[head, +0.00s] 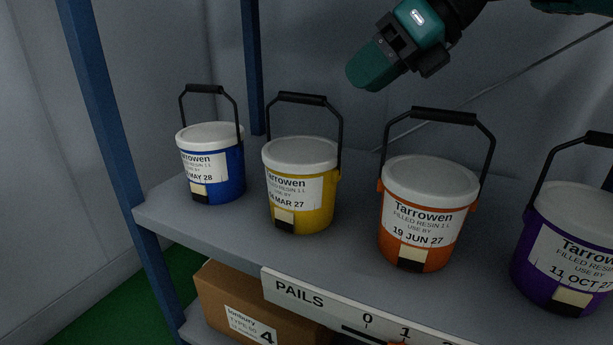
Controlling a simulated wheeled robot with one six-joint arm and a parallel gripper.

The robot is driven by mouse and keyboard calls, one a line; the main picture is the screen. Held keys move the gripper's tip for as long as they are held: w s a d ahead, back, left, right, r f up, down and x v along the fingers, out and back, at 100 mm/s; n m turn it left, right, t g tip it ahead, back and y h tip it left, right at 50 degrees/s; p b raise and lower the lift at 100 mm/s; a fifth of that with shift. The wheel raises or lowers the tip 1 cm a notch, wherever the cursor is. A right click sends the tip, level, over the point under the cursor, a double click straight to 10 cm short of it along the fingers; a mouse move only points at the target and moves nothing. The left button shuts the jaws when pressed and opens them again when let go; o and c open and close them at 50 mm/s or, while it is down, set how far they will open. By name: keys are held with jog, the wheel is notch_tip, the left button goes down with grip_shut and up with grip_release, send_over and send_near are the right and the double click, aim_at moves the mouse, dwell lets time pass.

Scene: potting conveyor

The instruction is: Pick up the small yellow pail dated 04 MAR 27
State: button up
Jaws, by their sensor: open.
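The small yellow pail (315,214) stands upright on the grey shelf (190,221). It has a white lid (299,152), a raised black handle (302,98) and a white label. The label's date is partly cut off at the left and reads "4 MAR 27". My gripper (369,77) is at the top of the view, above and to the right of the yellow pail, apart from every pail. It is open and holds nothing. The gap between its fingers is hard to see from this side.
A blue pail (230,178) stands left of the yellow one. An orange pail (421,252) and a purple pail (560,262) stand to its right, all with raised handles. A blue post (107,138) bounds the shelf's left. A cardboard box (232,291) sits below, near the "PAILS" strip (300,298).

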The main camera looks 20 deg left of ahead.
aim_at(305, 95)
jog(key=a+f, duration=0.1)
jog(key=a, duration=0.2)
jog(key=a+f, duration=0.1)
jog(key=a, duration=0.1)
jog(key=s+a+f, duration=0.1)
jog(key=a, duration=0.2)
jog(key=shift+a+f, duration=0.25)
jog(key=shift+a, duration=0.05)
grip_shut()
jog(key=shift+r, duration=0.15)
dwell(1.0)
